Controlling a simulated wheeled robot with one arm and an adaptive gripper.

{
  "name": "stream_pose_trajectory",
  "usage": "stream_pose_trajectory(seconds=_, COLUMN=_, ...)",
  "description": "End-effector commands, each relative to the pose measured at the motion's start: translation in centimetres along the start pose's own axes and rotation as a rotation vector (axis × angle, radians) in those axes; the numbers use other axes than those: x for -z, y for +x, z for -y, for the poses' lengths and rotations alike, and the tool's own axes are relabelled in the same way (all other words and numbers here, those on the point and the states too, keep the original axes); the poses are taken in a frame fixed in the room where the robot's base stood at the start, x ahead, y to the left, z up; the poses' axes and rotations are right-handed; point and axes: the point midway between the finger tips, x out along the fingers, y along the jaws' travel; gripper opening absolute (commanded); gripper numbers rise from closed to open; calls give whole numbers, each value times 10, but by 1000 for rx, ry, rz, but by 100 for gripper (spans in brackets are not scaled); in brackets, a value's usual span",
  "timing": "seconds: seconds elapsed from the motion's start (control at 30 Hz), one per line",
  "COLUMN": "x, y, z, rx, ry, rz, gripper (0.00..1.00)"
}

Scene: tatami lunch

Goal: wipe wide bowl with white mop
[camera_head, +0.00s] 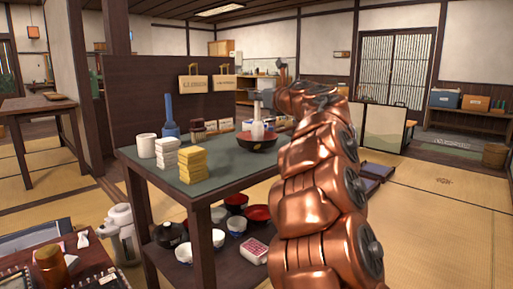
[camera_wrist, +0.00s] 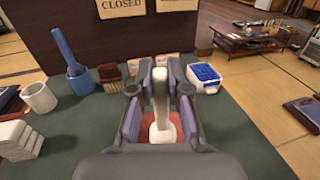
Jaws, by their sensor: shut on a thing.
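The white mop (camera_wrist: 160,88) stands upright between the fingers of my gripper (camera_wrist: 160,98), which is shut on its handle. Its wider white foot is low over the wide bowl (camera_wrist: 146,132), whose reddish inside shows around it in the wrist view. In the head view the wide bowl (camera_head: 257,145) is dark outside and sits on the green-topped table, with the white mop (camera_head: 257,130) reaching down into it. I cannot tell whether the mop touches the bowl's bottom. My arm covers the right part of the table in the head view.
On the green-topped table (camera_head: 222,168) are a white cup (camera_head: 146,146), stacked white cloths (camera_head: 165,154), yellow cloths (camera_head: 193,164), a blue-handled brush in a holder (camera_wrist: 76,70), a brown brush (camera_wrist: 111,76) and a blue-and-white box (camera_wrist: 204,78). A dark panel (camera_head: 150,95) stands behind.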

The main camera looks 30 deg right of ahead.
Motion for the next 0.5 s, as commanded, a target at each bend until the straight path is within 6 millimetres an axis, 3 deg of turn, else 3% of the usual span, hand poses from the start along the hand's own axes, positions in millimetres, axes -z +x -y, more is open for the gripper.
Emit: stream_pose_trajectory(seconds=0.5, x=-3, y=0, z=-1, rx=-285, ry=1, rz=1, gripper=0)
